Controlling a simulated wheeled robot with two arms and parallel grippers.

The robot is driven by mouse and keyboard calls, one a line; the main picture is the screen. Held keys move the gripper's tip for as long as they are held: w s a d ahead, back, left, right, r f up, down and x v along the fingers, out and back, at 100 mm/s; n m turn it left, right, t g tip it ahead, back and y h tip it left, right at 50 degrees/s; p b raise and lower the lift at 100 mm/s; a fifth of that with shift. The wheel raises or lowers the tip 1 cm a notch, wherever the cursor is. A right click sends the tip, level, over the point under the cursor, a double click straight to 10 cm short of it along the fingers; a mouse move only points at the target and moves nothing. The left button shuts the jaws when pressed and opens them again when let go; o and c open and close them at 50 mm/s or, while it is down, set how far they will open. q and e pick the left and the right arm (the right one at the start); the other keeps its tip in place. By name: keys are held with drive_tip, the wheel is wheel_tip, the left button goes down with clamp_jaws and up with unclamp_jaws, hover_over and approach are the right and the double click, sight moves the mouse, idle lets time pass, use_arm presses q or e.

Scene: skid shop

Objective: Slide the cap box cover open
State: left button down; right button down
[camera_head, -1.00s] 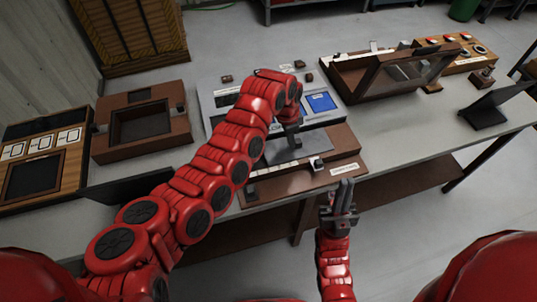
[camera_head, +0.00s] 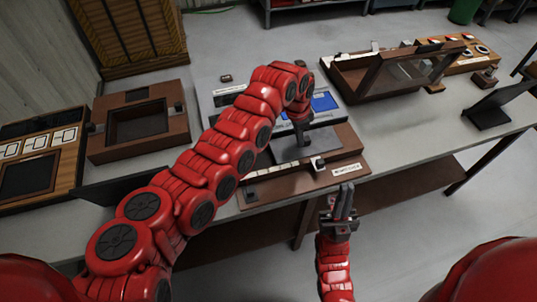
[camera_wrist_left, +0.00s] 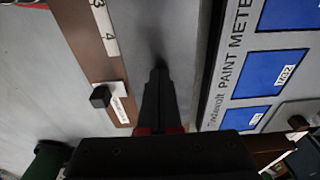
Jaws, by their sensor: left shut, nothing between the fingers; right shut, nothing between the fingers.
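A low brown box (camera_head: 348,140) with a grey metal plate (camera_head: 318,141) on top lies at the front edge of the table. I cannot tell for certain that this is the cap box and its cover. A strip with numbers and a dark knob (camera_head: 318,163) runs along its front; the knob also shows in the left wrist view (camera_wrist_left: 100,96). My left gripper (camera_head: 302,142) is shut and points down at the grey plate. Its fingertips (camera_wrist_left: 159,72) are at or just above the plate; contact is unclear. My right gripper (camera_head: 345,190) is shut and empty, in front of the table edge.
A paint meter (camera_wrist_left: 228,60) with blue panels stands just behind the plate. Brown framed boxes stand to the left (camera_head: 138,122) and to the back right (camera_head: 350,88). A dark stand (camera_head: 490,112) is at the right. Bare tabletop (camera_head: 410,128) lies right of the brown box.

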sight(309, 137)
use_arm(q)
drive_tip(key=shift+w+d+f+b, duration=0.1)
drive_tip(key=shift+d+b, duration=0.2)
drive_tip(key=shift+d, duration=0.25)
drive_tip(key=shift+w+d+f+b, duration=0.15)
drive_tip(key=shift+d+b, duration=0.3)
drive_tip(key=shift+b, duration=0.4)
drive_tip(key=shift+w+d+r+b, duration=0.15)
drive_tip(key=shift+d+r+b, duration=0.05)
drive_tip(key=shift+d+b, duration=0.2)
drive_tip(key=shift+d+f+b, duration=0.15)
drive_tip(key=shift+d+b, duration=0.05)
drive_tip(key=shift+b, duration=0.45)
drive_tip(key=shift+w+d+b, duration=0.15)
drive_tip(key=shift+d+b, duration=0.45)
drive_tip(key=shift+b, duration=0.3)
drive_tip(key=shift+a+r, duration=0.1)
drive_tip(key=shift+r, duration=0.15)
drive_tip(key=shift+a+p, duration=0.3)
drive_tip(key=shift+p, duration=0.05)
